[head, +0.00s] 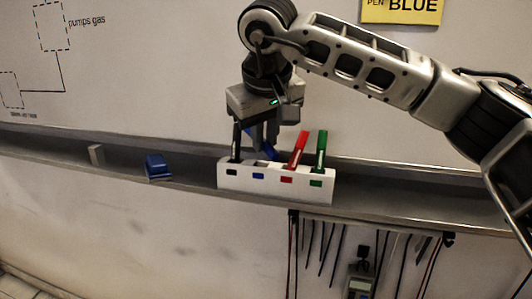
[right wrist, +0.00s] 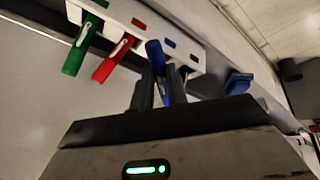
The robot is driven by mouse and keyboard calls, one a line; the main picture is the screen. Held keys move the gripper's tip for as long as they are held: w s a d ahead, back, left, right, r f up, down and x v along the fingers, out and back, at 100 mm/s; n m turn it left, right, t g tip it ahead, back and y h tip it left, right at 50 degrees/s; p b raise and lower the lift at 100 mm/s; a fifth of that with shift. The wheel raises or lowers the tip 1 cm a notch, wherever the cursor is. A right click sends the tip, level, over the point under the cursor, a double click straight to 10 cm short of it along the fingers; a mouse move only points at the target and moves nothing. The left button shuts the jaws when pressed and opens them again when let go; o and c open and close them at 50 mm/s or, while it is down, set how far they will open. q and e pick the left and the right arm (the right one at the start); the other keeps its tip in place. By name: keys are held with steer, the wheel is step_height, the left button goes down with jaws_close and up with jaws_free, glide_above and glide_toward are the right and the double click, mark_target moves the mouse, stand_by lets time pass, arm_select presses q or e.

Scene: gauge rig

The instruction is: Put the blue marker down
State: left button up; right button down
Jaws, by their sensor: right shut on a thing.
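My right gripper (head: 264,140) is above the back of the white marker holder (head: 225,180), shut on the blue marker (head: 271,153), which is tilted. In the right wrist view the blue marker (right wrist: 155,57) sticks out between the two fingers (right wrist: 160,92), beside the white holder (right wrist: 134,14). The holder has black, blue, red and green labels. I cannot tell whether the blue marker's lower end is in the blue-labelled slot. My left gripper is not in view.
The holder stands on a narrow grey ledge (head: 195,172) along a whiteboard (head: 170,70). A blue eraser (head: 157,166) and a small pale block (head: 96,154) lie on the ledge to the left. Cables and a meter (head: 361,283) hang below. A yellow sign (head: 400,10) reads "PEN BLUE".

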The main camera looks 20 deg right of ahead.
mark_target(266, 147)
step_height(266, 147, down, 4)
steer(key=shift+w+d+f+p, duration=0.1)
steer(key=shift+w+p, duration=0.05)
steer(key=shift+p, duration=0.2)
steer(key=shift+f, duration=0.1)
steer(key=c, duration=1.4)
jaws_free()
steer(key=shift+r, duration=0.35)
steer(key=b+v, duration=0.1)
steer(key=v, duration=1)
steer(key=shift+r, duration=0.35)
